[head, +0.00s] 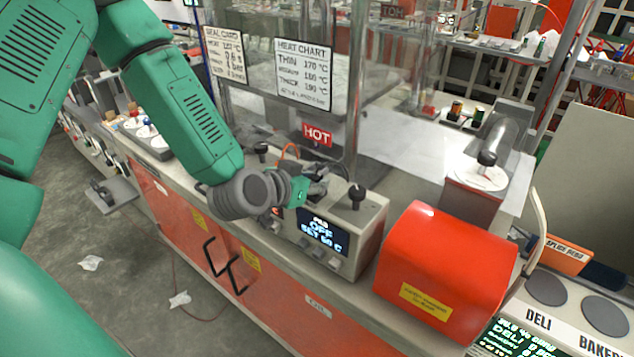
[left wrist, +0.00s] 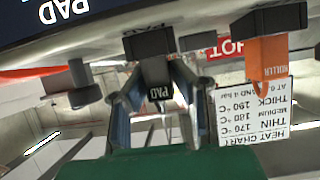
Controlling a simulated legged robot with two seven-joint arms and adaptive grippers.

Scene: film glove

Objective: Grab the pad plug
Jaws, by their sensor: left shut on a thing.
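My left gripper (head: 312,188) is at the back side of the grey control box (head: 368,228), which has a display reading OFF. In the left wrist view, which is upside down, the black pad plug (left wrist: 156,92), labelled PAD, sits between the two fingers (left wrist: 155,98) of my left gripper, which is shut on it. A dark block (left wrist: 148,43), also marked PAD, is just above the plug in that picture; I cannot tell whether the plug is seated in it. In the head view the plug is hidden by the gripper. My right gripper is not in view.
An orange part labelled ROLLER (left wrist: 268,62) hangs beside the plug. A red rounded cover (head: 450,262) stands right of the box. A black knob (head: 357,196) tops the box.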

